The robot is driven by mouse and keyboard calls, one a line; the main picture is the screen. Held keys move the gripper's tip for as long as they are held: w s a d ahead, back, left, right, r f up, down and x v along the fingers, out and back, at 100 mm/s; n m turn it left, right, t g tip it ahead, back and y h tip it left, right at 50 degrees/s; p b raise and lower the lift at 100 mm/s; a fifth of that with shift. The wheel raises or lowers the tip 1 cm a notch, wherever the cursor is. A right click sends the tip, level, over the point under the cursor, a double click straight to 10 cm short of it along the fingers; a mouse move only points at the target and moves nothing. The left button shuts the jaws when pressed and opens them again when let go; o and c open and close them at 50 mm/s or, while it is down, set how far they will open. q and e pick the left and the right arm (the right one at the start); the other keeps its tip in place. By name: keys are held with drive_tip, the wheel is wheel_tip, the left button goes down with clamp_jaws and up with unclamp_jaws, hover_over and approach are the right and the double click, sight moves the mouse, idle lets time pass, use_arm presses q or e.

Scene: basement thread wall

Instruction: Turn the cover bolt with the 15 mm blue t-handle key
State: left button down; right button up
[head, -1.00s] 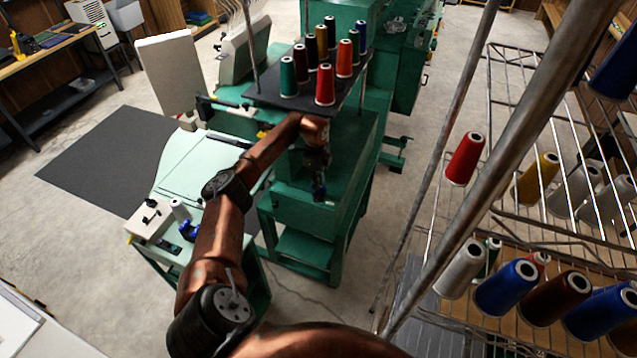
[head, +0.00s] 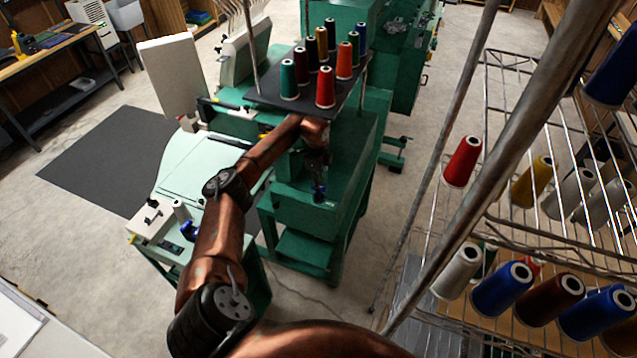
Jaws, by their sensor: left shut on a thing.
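My left gripper (head: 318,180) is at the end of the copper-coloured arm, over the green machine housing (head: 310,215) below the spool plate. It is small and dark in the head view, and it is shut on a small blue thing (head: 319,193), which looks like the blue t-handle key. The key's size mark cannot be read. I cannot make out the cover bolt, nor whether the key touches anything. My right gripper is not in view.
A dark plate (head: 305,95) with several thread spools stands just above and behind my left gripper. A wire rack (head: 490,130) with thread cones fills the right side. A pale green machine table (head: 205,165) lies left of the arm. Concrete floor is open at the lower middle.

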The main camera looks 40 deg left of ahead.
use_arm(q)
drive_tip(key=shift+r+p, duration=2.1)
drive_tip(key=shift+r, duration=0.85)
